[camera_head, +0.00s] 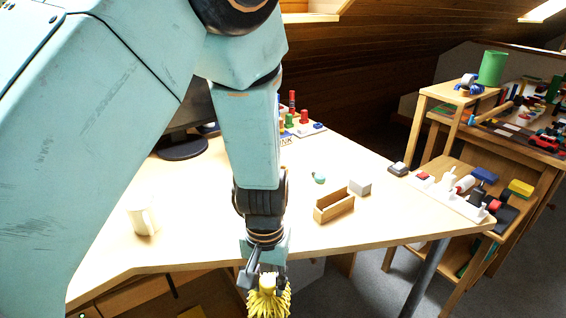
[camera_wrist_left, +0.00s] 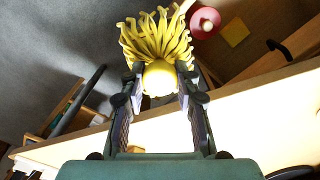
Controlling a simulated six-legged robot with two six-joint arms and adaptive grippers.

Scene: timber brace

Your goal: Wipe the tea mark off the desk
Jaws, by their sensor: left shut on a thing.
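My left gripper (camera_head: 267,280) is shut on a yellow, stringy-headed brush or duster (camera_head: 268,302). It hangs at the near edge of the desk (camera_head: 215,245), low in the head view. The yellow head (camera_wrist_left: 157,38) also shows in the left wrist view, with its round yellow base (camera_wrist_left: 159,78) between the two fingers. I see no tea mark on the visible part of the desk; my left arm covers much of it. A white mug (camera_head: 142,220) stands on the left part of the desk. My right gripper is not in view.
Shelves with coloured items stand right. The desk front between mug and arm is clear.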

